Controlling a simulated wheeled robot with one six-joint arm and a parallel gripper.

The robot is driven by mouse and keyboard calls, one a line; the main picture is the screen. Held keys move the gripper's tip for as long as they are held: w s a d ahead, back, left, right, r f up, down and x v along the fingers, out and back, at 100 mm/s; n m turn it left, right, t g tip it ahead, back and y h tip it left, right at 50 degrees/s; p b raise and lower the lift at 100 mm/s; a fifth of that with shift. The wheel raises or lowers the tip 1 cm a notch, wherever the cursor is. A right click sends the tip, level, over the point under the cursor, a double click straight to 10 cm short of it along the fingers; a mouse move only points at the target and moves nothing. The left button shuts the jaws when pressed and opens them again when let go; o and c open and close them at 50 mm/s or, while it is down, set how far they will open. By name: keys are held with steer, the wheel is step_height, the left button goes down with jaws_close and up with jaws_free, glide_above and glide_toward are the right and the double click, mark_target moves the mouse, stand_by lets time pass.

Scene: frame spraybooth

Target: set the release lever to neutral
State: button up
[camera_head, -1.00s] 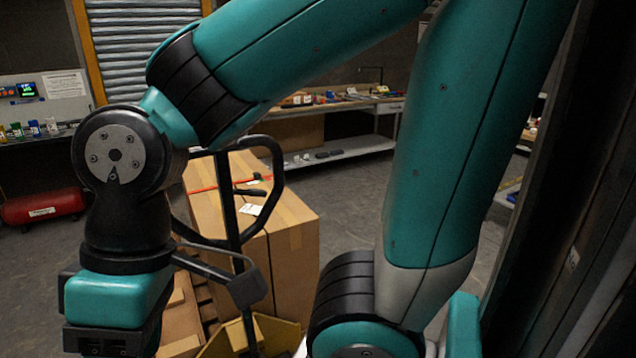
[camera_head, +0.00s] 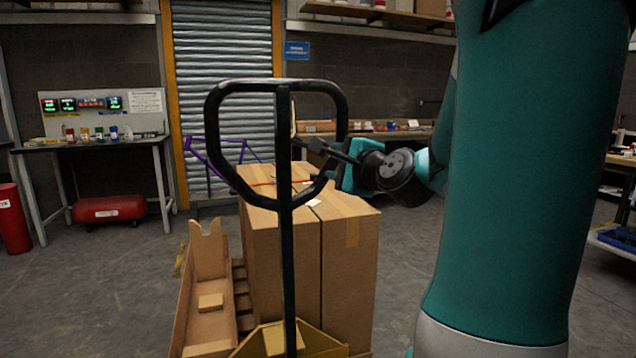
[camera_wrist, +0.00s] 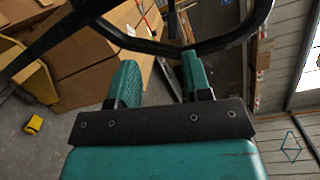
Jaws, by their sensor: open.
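The pallet truck's black loop handle (camera_head: 212,125) stands upright on its shaft (camera_head: 287,250) in the head view. My gripper (camera_head: 338,178) is at the right side of the loop, pointing left. In the wrist view the two teal fingers of my gripper (camera_wrist: 158,68) are spread apart with nothing held between them. The black loop handle (camera_wrist: 225,42) crosses just beyond the fingertips there. I cannot make out the release lever clearly in either view; dark parts overlap inside the loop, so its position cannot be told.
Tall cardboard boxes (camera_head: 350,255) stand behind the shaft, with an open carton (camera_head: 205,300) at left. A purple frame (camera_head: 205,150) is behind them. A bench (camera_head: 100,147) and red tank (camera_head: 102,210) are at left. Floor is clear between these.

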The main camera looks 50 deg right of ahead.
steer(key=shift+m+h, duration=0.8)
steer(key=shift+m, duration=0.1)
steer(key=d+p+x, duration=0.1)
steer(key=p+x, duration=0.9)
steer(key=s+d+p+x, duration=0.1)
steer(key=p+x, duration=0.4)
steer(key=shift+w+d, duration=0.25)
steer(key=shift+d, duration=0.25)
steer(key=shift+w+d+f, duration=0.1)
steer(key=shift+w+d, duration=0.2)
steer(key=shift+w, duration=0.2)
